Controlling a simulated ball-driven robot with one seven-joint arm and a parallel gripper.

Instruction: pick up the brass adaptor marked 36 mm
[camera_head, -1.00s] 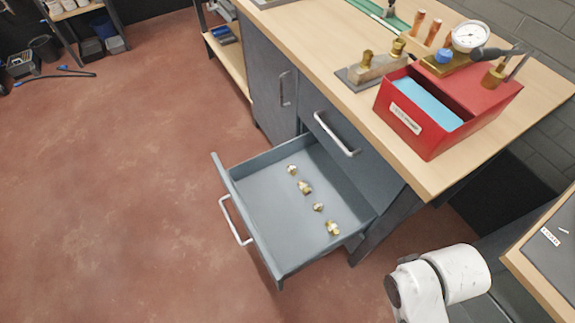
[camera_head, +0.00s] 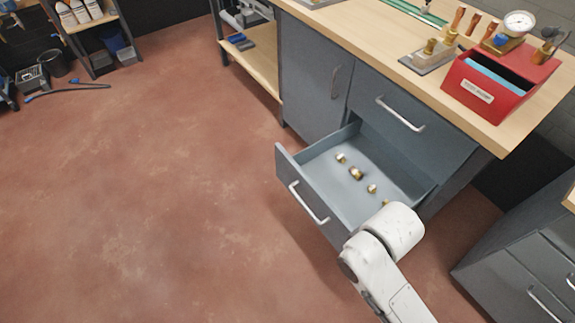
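Several small brass adaptors lie in the open grey drawer (camera_head: 318,188) under the workbench. One adaptor (camera_head: 341,158) lies toward the drawer's back left, a larger one (camera_head: 356,174) is near the middle, and another (camera_head: 372,188) is to its right. My arm reaches up from the bottom right in front of the drawer. My gripper is not in view.
The wooden workbench (camera_head: 395,60) carries a red box (camera_head: 497,88) with blue contents, a gauge (camera_head: 519,22) and brass fittings. A closed drawer is above the open one. Another grey cabinet (camera_head: 525,265) stands at the right.

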